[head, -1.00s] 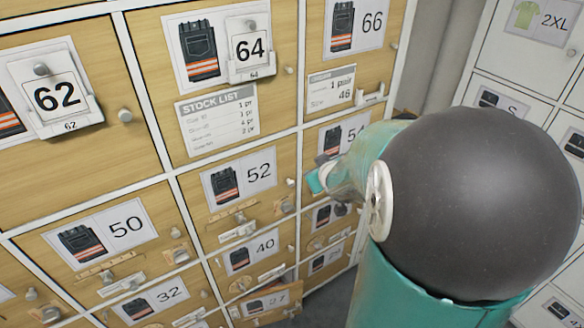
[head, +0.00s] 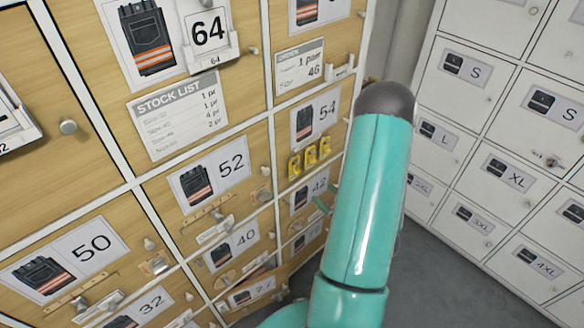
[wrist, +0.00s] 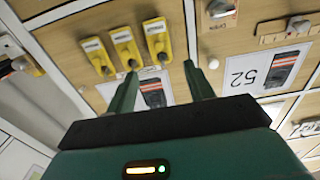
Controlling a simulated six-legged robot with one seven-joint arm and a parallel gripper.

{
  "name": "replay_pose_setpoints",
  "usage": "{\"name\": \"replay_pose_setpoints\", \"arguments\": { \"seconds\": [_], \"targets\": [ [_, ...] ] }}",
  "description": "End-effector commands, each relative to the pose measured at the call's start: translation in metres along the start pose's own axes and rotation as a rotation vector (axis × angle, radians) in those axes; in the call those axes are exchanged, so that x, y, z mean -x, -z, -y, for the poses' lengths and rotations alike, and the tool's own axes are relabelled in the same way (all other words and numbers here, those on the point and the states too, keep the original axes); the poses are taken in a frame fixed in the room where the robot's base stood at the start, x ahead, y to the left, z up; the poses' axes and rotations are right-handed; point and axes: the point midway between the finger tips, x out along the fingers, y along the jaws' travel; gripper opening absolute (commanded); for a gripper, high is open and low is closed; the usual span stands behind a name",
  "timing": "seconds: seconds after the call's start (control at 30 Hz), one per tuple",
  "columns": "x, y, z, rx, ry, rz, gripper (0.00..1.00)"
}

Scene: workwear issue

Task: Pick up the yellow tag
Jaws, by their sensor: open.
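Three yellow tags hang side by side on the wooden cabinet front below the 54 label. In the head view they are the left tag (head: 294,166), middle tag (head: 311,155) and right tag (head: 325,148). The wrist view shows a left (wrist: 98,56), a middle (wrist: 127,48) and a right yellow tag (wrist: 158,41), each with a small pale label. My gripper (wrist: 160,70) is open and empty, its fingertips just below the tags in the wrist picture. In the head view, a little teal of it shows by the 42 label; my arm hides the rest.
The wooden cabinet (head: 100,192) has many numbered doors with protruding knobs, label holders and latches. A stock list (head: 177,114) hangs left of the tags. White lockers (head: 490,160) stand at right, with grey floor (head: 440,290) between.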

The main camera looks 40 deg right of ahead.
Motion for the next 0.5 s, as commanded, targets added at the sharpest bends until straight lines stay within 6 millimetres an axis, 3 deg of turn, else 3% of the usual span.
{"name": "replay_pose_setpoints", "arguments": {
  "seconds": [0.3, 0.5],
  "targets": [
    [-0.057, 0.001, 0.0, 0.004, 0.005, -0.001, 0.53],
    [-0.077, 0.0, -0.001, 0.002, 0.002, 0.001, 0.53]
  ]
}}
